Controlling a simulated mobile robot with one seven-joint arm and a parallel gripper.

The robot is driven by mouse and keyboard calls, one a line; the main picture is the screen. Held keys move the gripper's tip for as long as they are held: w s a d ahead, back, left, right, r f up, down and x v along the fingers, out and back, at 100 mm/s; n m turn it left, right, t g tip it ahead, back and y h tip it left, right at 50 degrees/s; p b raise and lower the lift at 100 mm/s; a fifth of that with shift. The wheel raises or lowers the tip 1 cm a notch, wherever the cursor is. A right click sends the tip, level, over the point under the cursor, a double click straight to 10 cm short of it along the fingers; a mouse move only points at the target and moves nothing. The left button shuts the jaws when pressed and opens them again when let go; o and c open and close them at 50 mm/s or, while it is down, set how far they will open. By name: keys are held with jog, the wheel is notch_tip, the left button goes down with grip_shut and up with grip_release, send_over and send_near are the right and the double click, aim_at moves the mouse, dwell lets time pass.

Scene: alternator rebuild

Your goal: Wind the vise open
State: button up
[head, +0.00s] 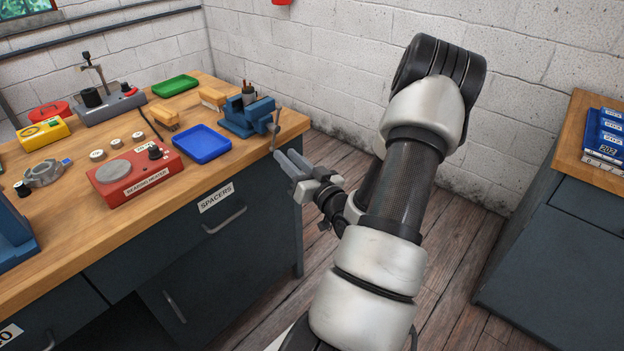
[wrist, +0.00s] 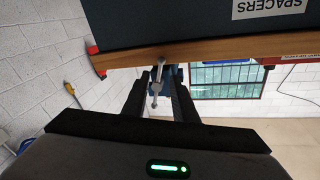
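The blue vise (head: 247,116) is mounted at the right end of the wooden workbench (head: 110,225). Its thin grey handle (head: 275,128) hangs at the bench edge, on the vise's right side. In the wrist view the handle (wrist: 155,88) appears as a bar with knobbed ends, between the two dark fingers in the picture; a little blue of the vise (wrist: 179,74) shows behind. My gripper (head: 284,156) is just below the handle, off the bench edge. In the wrist view the fingers of my gripper (wrist: 163,85) are spread apart. I cannot tell whether either touches the handle.
A blue tray (head: 202,144), a red bearing heater (head: 135,170), yellow-brown blocks (head: 214,97) and a green tray (head: 175,85) are on the bench near the vise. A drawer labelled SPACERS (head: 216,198) is below. Open floor (head: 455,235) lies right of the bench.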

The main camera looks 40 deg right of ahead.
jog(key=s+a, duration=0.2)
jog(key=s, duration=1)
jog(key=shift+f+p, duration=0.3)
jog(key=shift+f, duration=0.15)
